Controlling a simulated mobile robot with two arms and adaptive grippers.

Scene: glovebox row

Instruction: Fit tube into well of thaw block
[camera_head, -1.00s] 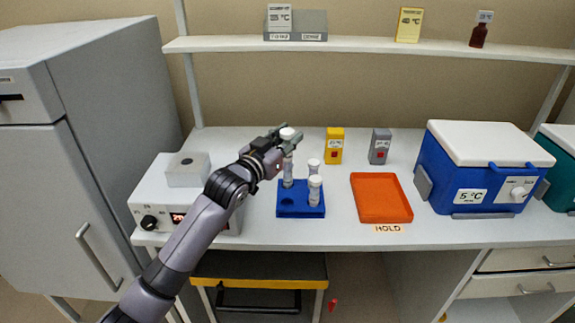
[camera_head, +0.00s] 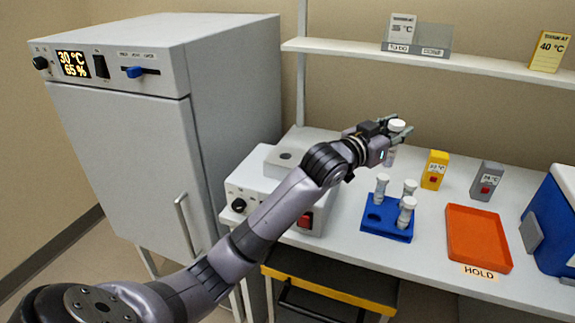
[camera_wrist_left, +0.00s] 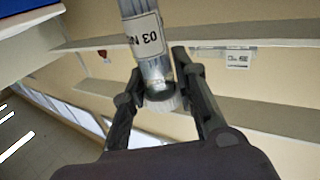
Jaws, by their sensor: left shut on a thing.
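My left gripper (camera_head: 388,138) is shut on a white-capped tube (camera_head: 390,156), held upright in the air above and behind the blue rack (camera_head: 387,234). In the left wrist view the tube (camera_wrist_left: 147,40) sits between the fingers (camera_wrist_left: 160,92), with its white cap (camera_wrist_left: 163,98) and a label partly reading "03". The likely thaw block is the grey block (camera_head: 282,158) with one dark round well (camera_head: 286,156), on top of the white heater unit (camera_head: 252,187). It stands left of the gripper; my arm hides part of the unit. My right gripper is not in view.
The blue rack holds three capped tubes and shows an empty hole at front left. A yellow timer (camera_head: 435,170), a grey timer (camera_head: 487,180) and an orange tray (camera_head: 478,238) stand to the right. A tall grey cabinet (camera_head: 150,170) stands left; a shelf (camera_head: 450,72) runs above.

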